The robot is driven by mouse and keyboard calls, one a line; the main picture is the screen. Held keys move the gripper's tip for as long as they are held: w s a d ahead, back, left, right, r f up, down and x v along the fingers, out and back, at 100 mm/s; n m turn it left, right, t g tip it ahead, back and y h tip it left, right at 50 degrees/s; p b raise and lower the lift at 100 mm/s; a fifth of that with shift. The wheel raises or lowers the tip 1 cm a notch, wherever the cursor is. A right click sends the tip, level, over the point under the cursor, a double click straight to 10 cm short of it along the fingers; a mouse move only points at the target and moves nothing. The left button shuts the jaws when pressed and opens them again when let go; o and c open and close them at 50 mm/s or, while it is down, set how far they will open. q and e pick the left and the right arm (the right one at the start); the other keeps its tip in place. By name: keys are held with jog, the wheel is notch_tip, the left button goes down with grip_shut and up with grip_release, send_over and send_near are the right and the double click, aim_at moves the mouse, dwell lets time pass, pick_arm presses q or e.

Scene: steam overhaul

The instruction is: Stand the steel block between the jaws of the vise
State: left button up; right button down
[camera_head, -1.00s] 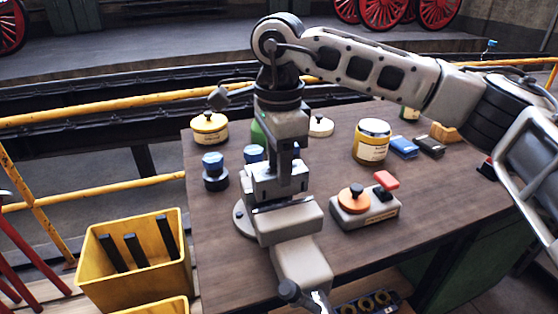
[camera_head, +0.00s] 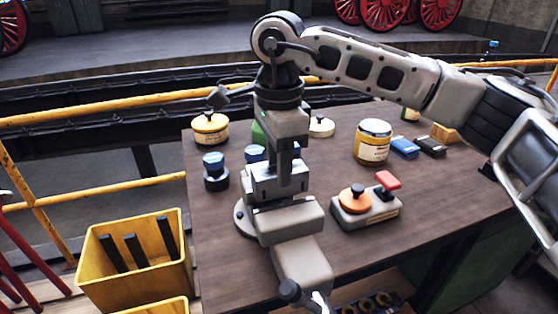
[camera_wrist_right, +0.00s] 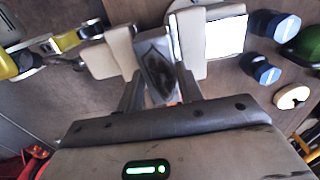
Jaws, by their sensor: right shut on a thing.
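The vise (camera_head: 298,222) stands on the wooden bench, its light jaws showing from above in the wrist view (camera_wrist_right: 112,52). My right gripper (camera_head: 285,182) points down over the vise. In the wrist view my right gripper (camera_wrist_right: 160,88) is shut on the steel block (camera_wrist_right: 155,72), a grey block with a dark top face. The block appears in the gap between the two jaws. I cannot tell whether it touches either jaw or rests on the vise. In the head view the block is mostly hidden by the gripper and vise. My left gripper is not in view.
A control box (camera_head: 365,208) with an orange knob and red lever sits right of the vise. Blue-capped items (camera_head: 214,172) and a yellow tin (camera_head: 210,128) stand left. A yellow jar (camera_head: 372,142) stands behind right. A yellow bin (camera_head: 137,280) holds dark bars beside the bench.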

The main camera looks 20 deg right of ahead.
jog(key=shift+f+b, duration=0.75)
jog(key=shift+f, duration=0.05)
jog(key=shift+f+b, duration=1.05)
jog(key=shift+f, duration=0.2)
jog(key=c, duration=0.9)
grip_release()
jog(key=shift+o, duration=0.2)
jog(key=shift+f, duration=0.2)
jog(key=shift+r+p, duration=0.85)
jog(key=shift+r, duration=0.45)
jog(key=shift+r+p, duration=2)
jog(key=shift+r, duration=1)
